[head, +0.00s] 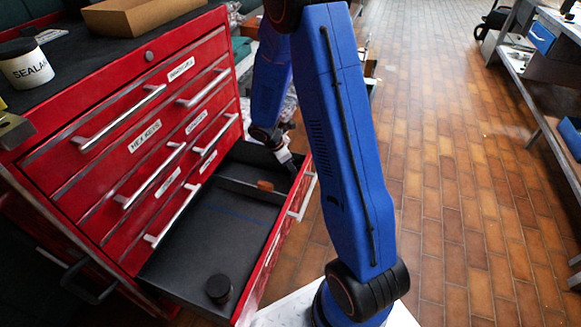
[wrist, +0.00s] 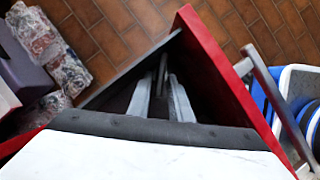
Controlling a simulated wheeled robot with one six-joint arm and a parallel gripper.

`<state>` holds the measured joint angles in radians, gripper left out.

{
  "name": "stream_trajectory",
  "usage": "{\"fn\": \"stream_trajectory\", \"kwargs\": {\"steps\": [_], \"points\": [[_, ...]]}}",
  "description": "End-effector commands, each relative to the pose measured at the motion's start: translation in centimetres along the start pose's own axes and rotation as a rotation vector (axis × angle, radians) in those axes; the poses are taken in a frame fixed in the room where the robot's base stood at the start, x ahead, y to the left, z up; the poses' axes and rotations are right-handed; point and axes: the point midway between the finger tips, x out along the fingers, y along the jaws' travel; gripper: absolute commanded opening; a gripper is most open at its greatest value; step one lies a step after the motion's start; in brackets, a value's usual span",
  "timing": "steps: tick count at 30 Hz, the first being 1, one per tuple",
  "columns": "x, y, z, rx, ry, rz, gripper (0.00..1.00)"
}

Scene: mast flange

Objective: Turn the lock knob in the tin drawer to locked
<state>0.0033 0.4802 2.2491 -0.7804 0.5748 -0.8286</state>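The lowest drawer (head: 190,245) of a red tool cabinet stands pulled out. A short black cylinder (head: 218,288) stands near its front left end. A small orange-brown block (head: 265,185) sits by a divider at the far end. My gripper (head: 292,165) reaches down into the far corner compartment of the drawer. No knob is clearly visible.
Closed drawers with bar handles and labels, one reading HEX KEYS (head: 145,136), rise above the open drawer. A white SEALANT tub (head: 25,65) and a cardboard tray (head: 135,14) stand on top. Wrapped packages (wrist: 40,35) lie beyond the drawer. The brick floor (head: 460,180) at right is clear.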

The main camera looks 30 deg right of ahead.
Motion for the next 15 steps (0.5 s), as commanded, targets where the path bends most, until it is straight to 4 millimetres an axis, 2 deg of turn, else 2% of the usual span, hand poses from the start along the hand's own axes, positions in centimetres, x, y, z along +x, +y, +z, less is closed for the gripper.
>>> {"fn": "stream_trajectory", "kwargs": {"steps": [7,9,15], "points": [[0.05,0.01,-0.01,0.000,0.000,0.000,0.19],[0.04,0.01,-0.01,0.000,0.000,0.000,0.02],[0.04,0.02,-0.02,0.002,0.000,0.000,0.00]]}}
